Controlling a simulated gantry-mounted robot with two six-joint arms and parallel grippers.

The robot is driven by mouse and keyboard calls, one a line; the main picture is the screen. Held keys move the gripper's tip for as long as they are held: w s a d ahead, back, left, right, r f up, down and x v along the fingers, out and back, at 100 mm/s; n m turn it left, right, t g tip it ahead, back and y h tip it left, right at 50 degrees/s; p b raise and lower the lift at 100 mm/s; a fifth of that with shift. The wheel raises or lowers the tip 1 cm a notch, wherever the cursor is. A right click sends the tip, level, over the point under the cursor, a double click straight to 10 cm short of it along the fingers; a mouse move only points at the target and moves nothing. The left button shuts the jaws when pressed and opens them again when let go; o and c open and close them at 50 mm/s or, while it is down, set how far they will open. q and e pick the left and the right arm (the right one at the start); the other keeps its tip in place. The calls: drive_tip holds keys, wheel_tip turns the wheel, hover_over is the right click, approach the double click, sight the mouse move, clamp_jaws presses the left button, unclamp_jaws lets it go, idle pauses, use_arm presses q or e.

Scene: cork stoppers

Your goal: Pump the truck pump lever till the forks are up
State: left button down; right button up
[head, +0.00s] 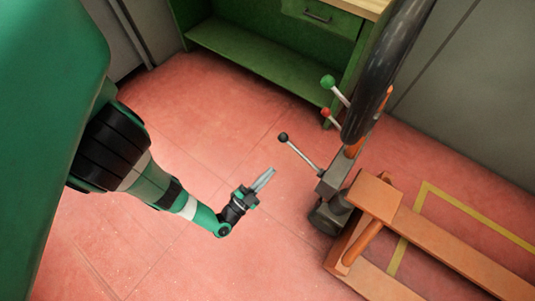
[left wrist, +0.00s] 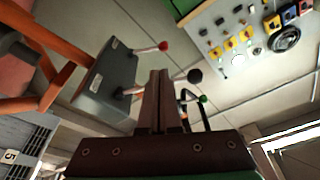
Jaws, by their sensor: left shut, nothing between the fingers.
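The orange pallet truck (head: 378,197) stands at the right in the head view, its forks (head: 455,257) running to the lower right, low over the floor. A lever with a black knob (head: 283,137) sticks out left from its grey housing (head: 334,178). Levers with a red knob (head: 326,113) and a green knob (head: 328,82) stand behind it. My left gripper (head: 272,172) is shut and empty, left of the housing and apart from the black knob in the head view. In the left wrist view the black knob (left wrist: 195,75) shows just right of the fingertips (left wrist: 159,73). My right gripper is out of view.
The truck's dark curved handle (head: 390,70) rises at the upper right. A green workbench (head: 270,65) stands at the back. Red floor (head: 190,110) is clear around my left arm. A yellow floor line (head: 480,230) runs by the forks.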

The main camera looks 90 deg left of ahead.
use_arm(q)
drive_tip(key=shift+v, duration=0.95)
idle(0.3)
